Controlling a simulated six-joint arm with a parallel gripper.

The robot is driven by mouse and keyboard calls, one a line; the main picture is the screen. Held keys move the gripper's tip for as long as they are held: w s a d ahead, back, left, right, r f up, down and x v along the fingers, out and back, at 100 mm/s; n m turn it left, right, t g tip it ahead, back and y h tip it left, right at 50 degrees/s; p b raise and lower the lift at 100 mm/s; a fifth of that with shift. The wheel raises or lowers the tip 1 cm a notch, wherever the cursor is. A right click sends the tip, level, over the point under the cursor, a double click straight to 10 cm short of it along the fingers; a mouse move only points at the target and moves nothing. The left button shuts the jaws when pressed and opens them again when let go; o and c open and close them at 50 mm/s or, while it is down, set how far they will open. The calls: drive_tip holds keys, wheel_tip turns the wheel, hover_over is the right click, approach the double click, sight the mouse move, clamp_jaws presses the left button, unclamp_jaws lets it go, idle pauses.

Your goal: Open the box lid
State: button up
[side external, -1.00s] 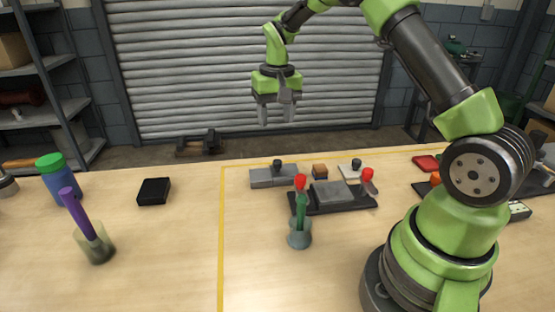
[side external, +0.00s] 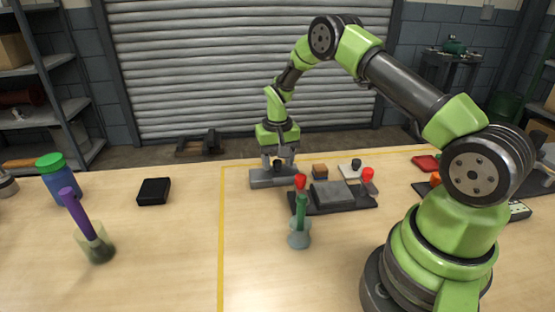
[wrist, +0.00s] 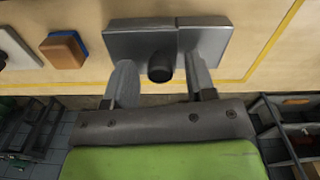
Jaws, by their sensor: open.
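The grey box (side external: 262,182) lies low and flat near the back edge of the table. In the wrist view it is a grey block (wrist: 130,42) with a seam dividing it into a wider left part and a narrower right part (wrist: 208,40). A dark round knob (wrist: 160,68) stands up from it near the seam. My gripper (side external: 278,166) points down over the box, its fingers open on either side of the knob. In the wrist view neither finger of my gripper (wrist: 160,62) clearly touches the knob. The fingertips' exact height over the box is hard to tell.
A brown block (side external: 320,171) and a pale plate with a dark knob (side external: 356,164) are close by to the right. In front are a dark tray with red-topped handles (side external: 345,202) and a clear cup with a green item (side external: 299,236).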

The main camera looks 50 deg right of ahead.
clamp_jaws()
drive_tip(key=shift+w+a, duration=2.2)
unclamp_jaws()
drive_tip(key=shift+r, duration=0.1)
wheel_tip(320, 180, up, 10)
